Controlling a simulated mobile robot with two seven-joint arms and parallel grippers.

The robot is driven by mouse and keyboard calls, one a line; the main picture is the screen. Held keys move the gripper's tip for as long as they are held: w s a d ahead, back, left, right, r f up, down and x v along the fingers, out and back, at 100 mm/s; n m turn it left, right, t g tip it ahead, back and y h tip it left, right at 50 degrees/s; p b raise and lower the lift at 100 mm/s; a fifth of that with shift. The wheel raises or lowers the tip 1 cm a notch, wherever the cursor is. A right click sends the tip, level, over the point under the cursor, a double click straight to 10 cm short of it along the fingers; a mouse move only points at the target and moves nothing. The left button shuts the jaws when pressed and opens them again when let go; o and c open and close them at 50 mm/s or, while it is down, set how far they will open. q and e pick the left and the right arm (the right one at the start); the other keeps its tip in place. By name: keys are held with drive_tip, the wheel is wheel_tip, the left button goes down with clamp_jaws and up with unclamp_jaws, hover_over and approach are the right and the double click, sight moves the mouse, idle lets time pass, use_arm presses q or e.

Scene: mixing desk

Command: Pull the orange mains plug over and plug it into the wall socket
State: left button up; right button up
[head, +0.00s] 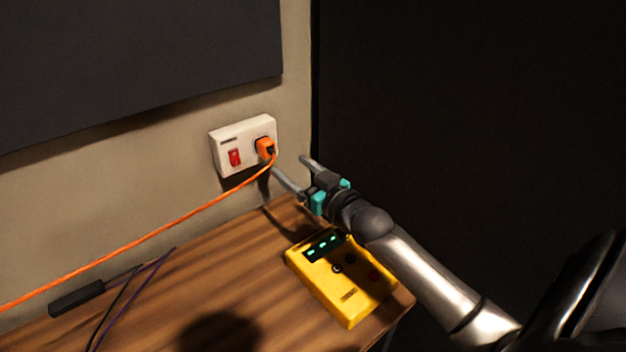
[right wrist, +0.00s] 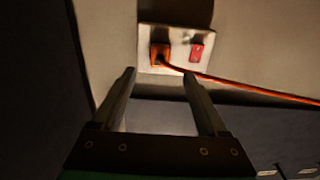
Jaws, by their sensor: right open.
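The orange mains plug (head: 265,147) sits in the white wall socket (head: 222,161), on the right side of the plate, next to a red switch (head: 235,157). Its orange cable (head: 150,232) runs down to the left across the view. In the right wrist view the plug (right wrist: 160,54) sits in the socket plate (right wrist: 178,39), beyond the fingertips. My right gripper (head: 288,169) is open and empty, just right of and below the plug, apart from it. Its two fingers (right wrist: 159,78) show spread in the right wrist view. My left gripper is not in view.
A yellow box with a green-lit display (head: 342,280) lies on the wooden desk (head: 215,275) under my right arm. A black-handled tool (head: 76,298) and thin dark and purple cables (head: 140,292) lie at the left. A dark panel (head: 140,55) hangs above the socket.

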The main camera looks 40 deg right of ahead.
drive_tip(key=s, duration=0.6)
drive_tip(key=shift+d, duration=0.15)
idle(0.5)
